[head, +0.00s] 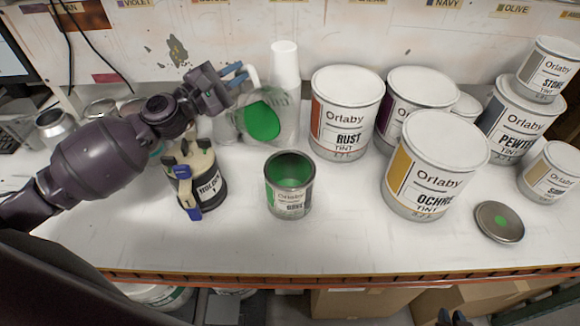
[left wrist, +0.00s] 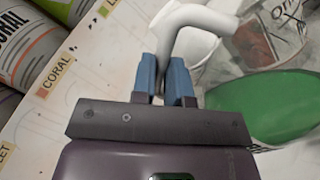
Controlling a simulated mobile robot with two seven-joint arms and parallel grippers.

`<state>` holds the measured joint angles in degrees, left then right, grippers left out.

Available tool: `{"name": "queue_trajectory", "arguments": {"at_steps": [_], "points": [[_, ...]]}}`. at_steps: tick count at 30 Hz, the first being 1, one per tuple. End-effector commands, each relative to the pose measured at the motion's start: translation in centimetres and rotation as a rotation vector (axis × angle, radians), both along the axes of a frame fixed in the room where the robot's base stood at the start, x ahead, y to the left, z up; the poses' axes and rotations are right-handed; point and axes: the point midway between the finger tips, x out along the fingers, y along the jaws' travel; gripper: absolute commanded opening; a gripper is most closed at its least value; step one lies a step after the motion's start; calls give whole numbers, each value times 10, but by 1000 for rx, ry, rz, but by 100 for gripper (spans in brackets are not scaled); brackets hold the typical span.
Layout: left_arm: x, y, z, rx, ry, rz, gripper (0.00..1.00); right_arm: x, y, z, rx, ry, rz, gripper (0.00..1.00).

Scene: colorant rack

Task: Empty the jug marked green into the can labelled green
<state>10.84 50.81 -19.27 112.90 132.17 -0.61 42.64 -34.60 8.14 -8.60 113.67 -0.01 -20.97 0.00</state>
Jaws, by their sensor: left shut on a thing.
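My left gripper (head: 238,76) has blue fingers shut on the white handle of a clear jug (head: 262,119). The jug is held off the bench, looks tilted, and has green liquid in it. In the left wrist view the fingers (left wrist: 164,78) close around the curved handle (left wrist: 190,20), with the green liquid (left wrist: 270,108) to the right. The can (head: 289,196) stands open and upright, below and slightly right of the jug, with green inside. Its label is small and partly blurred. No stream shows between them. Dark tips of my right gripper (head: 451,318) show at the bottom edge.
A black-and-cream holder (head: 199,181) stands left of the can. Rust (head: 345,115) and Ochre (head: 430,175) cans stand to the right, with more cans behind. A lid with a green dot (head: 500,222) lies at right. White cups (head: 284,65) stand behind the jug. The bench front is clear.

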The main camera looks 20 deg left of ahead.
Motion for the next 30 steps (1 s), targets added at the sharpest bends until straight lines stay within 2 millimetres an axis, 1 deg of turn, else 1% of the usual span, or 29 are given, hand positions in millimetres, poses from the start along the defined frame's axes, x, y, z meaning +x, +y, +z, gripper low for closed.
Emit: {"name": "queue_trajectory", "arguments": {"at_steps": [30], "points": [[-5, -5, 4, 57, -50, 1, 0, 2, 0, -5, 0, -5, 2, 20]]}}
